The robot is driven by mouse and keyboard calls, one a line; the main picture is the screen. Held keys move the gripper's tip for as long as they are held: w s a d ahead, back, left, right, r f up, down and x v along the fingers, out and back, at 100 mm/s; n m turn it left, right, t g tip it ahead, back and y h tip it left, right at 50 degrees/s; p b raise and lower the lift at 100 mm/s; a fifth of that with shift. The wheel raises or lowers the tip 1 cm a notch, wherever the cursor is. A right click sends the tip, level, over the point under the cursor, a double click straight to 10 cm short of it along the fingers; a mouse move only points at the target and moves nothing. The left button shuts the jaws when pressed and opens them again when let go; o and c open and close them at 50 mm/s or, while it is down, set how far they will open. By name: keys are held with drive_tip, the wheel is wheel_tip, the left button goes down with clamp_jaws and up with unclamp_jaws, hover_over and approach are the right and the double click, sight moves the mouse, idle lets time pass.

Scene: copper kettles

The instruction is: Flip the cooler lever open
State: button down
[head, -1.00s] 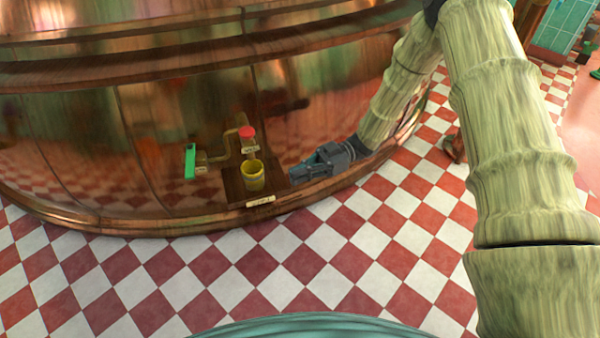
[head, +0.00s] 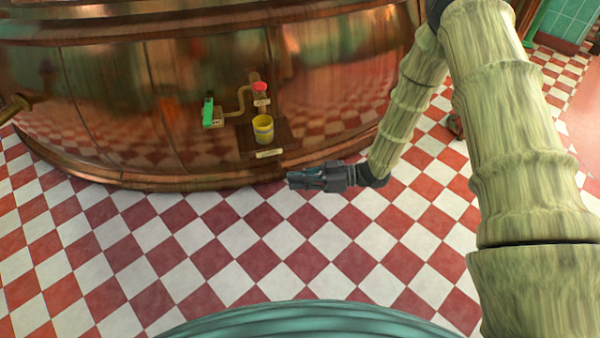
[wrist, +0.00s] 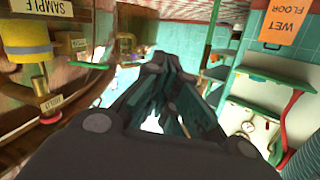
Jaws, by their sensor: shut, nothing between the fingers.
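A green lever (head: 208,111) sticks out at the left end of a pipe fitting low on the copper kettle (head: 120,100). A small tag beside it is too small to read. The lever also shows in the wrist view (wrist: 90,65), left of the fingers. A red knob (head: 260,87) sits to its right, tagged HOLD in the wrist view. My gripper (head: 290,180) is shut and empty, below and right of the lever, over the checkered floor and apart from the lever. The wrist view shows its dark fingers (wrist: 160,68) close together.
A yellow cup (head: 263,129) stands on a small wooden shelf (head: 282,138) labelled SAMPLE, between my gripper and the lever. The checkered floor (head: 240,240) before the kettle is open. The wrist view shows an orange wet floor sign (wrist: 285,22) and green shelving (wrist: 265,80) at right.

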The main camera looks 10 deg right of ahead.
drive_tip(key=s+d+f+m+t+h+b, duration=0.15)
drive_tip(key=s+f+m+h, duration=0.3)
drive_tip(key=f, duration=0.45)
drive_tip(key=s+d+f+m+t+h+b, duration=0.15)
drive_tip(key=s+d+f+m+h, duration=0.3)
drive_tip(key=f, duration=0.45)
drive_tip(key=s+d+f+m+g+h, duration=0.1)
drive_tip(key=s+d+m+h, duration=0.1)
drive_tip(key=s, duration=0.6)
drive_tip(key=s+d+f+m+g+h, duration=0.2)
drive_tip(key=s+d+h, duration=0.1)
drive_tip(key=s, duration=0.6)
drive_tip(key=s+d+f+m+g+h+b, duration=0.1)
drive_tip(key=s+d, duration=0.3)
drive_tip(key=s, duration=0.4)
drive_tip(key=shift+s+d+f+m+g+h, duration=0.15)
drive_tip(key=shift+d+f+m+g+h, duration=0.2)
drive_tip(key=shift+f+m+g+h, duration=0.25)
drive_tip(key=shift+f, duration=0.15)
